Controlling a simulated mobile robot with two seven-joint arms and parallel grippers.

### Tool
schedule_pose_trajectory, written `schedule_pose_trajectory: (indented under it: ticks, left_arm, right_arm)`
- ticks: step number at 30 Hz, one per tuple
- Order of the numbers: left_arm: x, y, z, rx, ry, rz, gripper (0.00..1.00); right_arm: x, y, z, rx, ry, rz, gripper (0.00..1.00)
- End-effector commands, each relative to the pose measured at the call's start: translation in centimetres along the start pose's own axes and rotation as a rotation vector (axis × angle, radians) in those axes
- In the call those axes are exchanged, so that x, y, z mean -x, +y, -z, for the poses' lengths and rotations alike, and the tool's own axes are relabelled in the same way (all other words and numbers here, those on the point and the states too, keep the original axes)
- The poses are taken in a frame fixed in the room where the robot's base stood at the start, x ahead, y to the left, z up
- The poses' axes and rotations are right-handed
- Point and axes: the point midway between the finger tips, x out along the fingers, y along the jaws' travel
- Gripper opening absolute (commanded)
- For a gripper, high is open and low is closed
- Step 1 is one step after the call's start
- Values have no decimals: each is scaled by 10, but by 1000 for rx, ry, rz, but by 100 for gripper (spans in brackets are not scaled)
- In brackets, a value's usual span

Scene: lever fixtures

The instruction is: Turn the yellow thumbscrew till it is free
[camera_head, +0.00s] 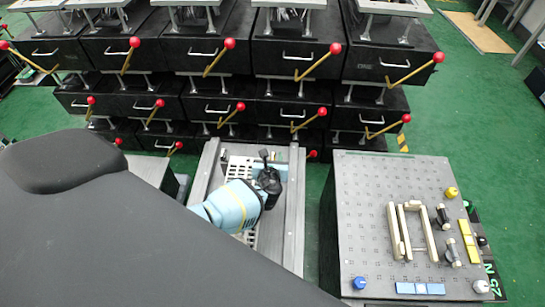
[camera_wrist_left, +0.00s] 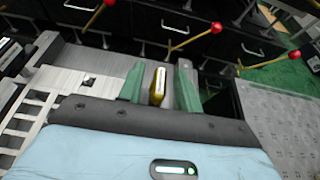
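The yellow thumbscrew (camera_wrist_left: 157,92) shows in the left wrist view as an upright, flat tab with a pale top edge. It stands between the two green fingers of my left gripper (camera_wrist_left: 160,76). The fingers are apart, with a visible gap on each side of the tab, so neither seems to touch it. In the head view my left gripper (camera_head: 268,180) is over the grey metal fixture (camera_head: 291,215), and it hides the thumbscrew there. My right gripper is in neither view.
A grey perforated board (camera_head: 365,215) with handles and coloured knobs stands to the right. Rows of black boxes (camera_head: 205,50) with red-tipped yellow levers (camera_head: 229,44) fill the back. A slotted pale plate (camera_wrist_left: 25,110) lies left of the gripper. Green floor is open at far right.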

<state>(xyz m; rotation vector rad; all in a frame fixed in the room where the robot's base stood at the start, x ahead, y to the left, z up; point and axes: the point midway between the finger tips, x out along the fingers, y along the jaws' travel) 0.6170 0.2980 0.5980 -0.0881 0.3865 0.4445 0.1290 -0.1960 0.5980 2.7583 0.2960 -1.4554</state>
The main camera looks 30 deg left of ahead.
Motion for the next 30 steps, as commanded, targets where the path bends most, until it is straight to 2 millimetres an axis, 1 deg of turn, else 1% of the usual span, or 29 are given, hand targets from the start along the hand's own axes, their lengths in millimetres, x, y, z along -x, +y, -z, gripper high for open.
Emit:
schedule_pose_trajectory:
  ticks: [8,11,15,21,25,30]
  left_arm:
    - [3,0,0,0,0,1,35]
    - [12,-1,-2,1,-1,3,35]
    - [33,-1,-5,4,-3,3,35]
    - [62,-1,-4,3,-3,2,35]
    - [73,0,-3,2,-2,2,35]
    - [78,0,-1,0,0,0,35]
  right_arm:
    - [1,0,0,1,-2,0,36]
    - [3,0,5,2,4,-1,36]
    - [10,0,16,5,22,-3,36]
    - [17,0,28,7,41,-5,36]
    - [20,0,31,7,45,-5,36]
    - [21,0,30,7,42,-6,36]
